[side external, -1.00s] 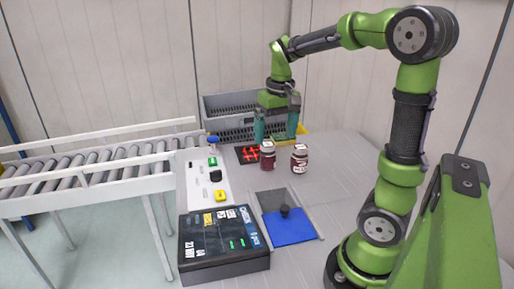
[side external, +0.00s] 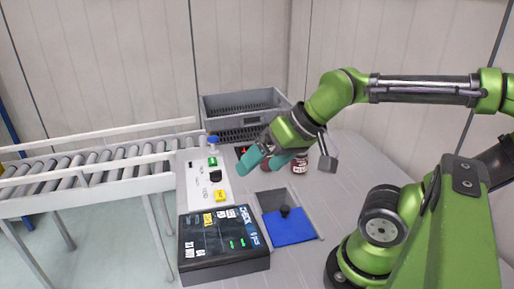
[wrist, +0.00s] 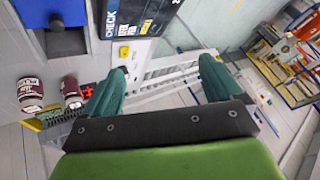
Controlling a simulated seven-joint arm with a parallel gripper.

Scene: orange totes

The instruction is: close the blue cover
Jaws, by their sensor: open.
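The blue cover (side external: 293,229) is a flat panel with a black knob (side external: 285,211), set in the grey table top. A dark grey rectangular area (side external: 272,199) lies uncovered beside it, on the far side in the side view. In the wrist view the blue cover (wrist: 66,43) and its knob (wrist: 57,20) show at the top left, partly cut off by the frame. My gripper (side external: 263,164) is tilted, with teal fingers apart and empty, above the table and beyond the cover. In the wrist view my gripper (wrist: 164,66) has nothing between its fingers.
A black control box (side external: 222,262) stands left of the cover. A white button panel (side external: 205,195) and a roller conveyor (side external: 90,180) are further left. Dark red jars (wrist: 30,94) stand behind my gripper, near a grey crate (side external: 225,105). The table right of the cover is clear.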

